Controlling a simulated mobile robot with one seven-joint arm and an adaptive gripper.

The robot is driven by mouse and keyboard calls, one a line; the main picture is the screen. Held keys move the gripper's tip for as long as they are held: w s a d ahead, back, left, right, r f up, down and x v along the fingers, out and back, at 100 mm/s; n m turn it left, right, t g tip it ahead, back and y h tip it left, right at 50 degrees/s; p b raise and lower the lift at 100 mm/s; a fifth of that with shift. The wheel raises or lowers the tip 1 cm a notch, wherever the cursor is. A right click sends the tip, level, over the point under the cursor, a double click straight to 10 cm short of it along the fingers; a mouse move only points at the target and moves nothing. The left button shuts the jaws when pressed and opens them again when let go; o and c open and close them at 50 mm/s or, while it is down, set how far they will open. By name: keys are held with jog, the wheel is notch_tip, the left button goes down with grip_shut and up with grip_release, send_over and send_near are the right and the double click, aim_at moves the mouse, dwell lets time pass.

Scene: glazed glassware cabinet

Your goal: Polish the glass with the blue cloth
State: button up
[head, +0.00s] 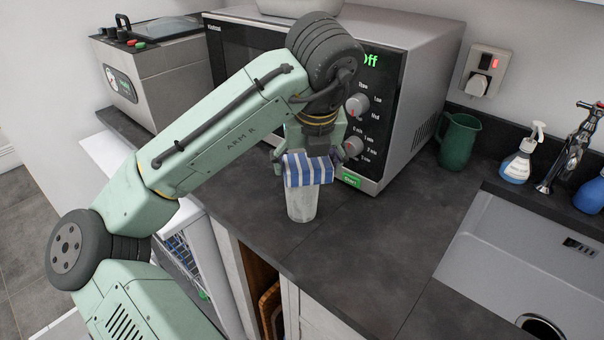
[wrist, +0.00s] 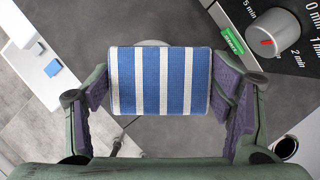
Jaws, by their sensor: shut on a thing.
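The blue cloth (head: 308,170) has blue and white stripes and lies draped over the top of the glass (head: 302,204). The glass stands upright on the dark worktop in front of the microwave; its upper part is hidden under the cloth. My gripper (head: 307,163) is directly above the glass, pointing down, with its fingers at the two sides of the cloth. In the wrist view the cloth (wrist: 159,81) fills the space between the fingers, and my gripper (wrist: 160,88) is shut on it. Whether the fingers also press the glass through the cloth cannot be seen.
The microwave (head: 405,100) stands close behind the gripper. A green jug (head: 457,142), a spray bottle (head: 518,155) and a tap (head: 570,150) are at the right, by the sink (head: 500,262). The worktop (head: 370,255) right of the glass is clear. Its front edge is near the glass.

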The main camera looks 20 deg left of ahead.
aim_at(291, 157)
jog(key=shift+d, duration=0.6)
jog(key=shift+a+f, duration=0.1)
jog(key=shift+a, duration=0.75)
jog(key=shift+a, duration=1.4)
jog(key=shift+r, duration=0.2)
jog(key=shift+d+r, duration=0.1)
jog(key=shift+r, duration=3.35)
jog(key=shift+f, duration=0.1)
